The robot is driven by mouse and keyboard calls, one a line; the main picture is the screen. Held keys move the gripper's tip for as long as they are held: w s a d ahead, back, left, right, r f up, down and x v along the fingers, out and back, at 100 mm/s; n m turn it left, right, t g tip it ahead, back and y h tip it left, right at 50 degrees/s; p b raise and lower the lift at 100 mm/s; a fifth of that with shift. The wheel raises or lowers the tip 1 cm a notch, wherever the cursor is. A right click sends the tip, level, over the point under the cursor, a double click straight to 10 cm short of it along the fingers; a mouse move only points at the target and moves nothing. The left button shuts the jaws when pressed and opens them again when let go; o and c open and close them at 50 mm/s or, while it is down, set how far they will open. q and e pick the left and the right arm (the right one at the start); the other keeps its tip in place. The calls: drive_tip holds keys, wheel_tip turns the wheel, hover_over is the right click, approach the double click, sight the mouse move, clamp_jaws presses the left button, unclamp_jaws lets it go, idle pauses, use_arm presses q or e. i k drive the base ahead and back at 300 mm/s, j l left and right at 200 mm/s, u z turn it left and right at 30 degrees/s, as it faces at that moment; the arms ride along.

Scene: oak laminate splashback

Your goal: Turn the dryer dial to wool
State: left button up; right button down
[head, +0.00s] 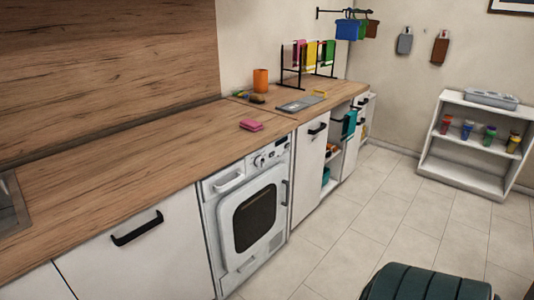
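The white dryer (223,218) stands under the wooden counter, with its dark door window facing the room. Its dial (259,161) is a small round knob on the control panel at the top of the front. The panel markings are too small to read, so I cannot tell which setting the dial points to. Neither of my grippers shows in the head view.
A pink sponge or cloth (251,125) lies on the counter (150,160) above the dryer. An orange cup (260,80) and a rack (306,62) stand further back. A dark green rounded object (425,283) is at the bottom right. The tiled floor (345,235) before the dryer is clear.

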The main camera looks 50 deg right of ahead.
sight(259, 162)
drive_tip(key=i+l+z, duration=0.1)
drive_tip(key=z, duration=0.3)
drive_tip(key=i+l+z, duration=0.1)
drive_tip(key=z, duration=0.25)
drive_tip(key=i+l+z, duration=0.1)
drive_tip(key=z, duration=0.3)
drive_tip(key=i+l+z, duration=0.15)
drive_tip(key=z, duration=0.2)
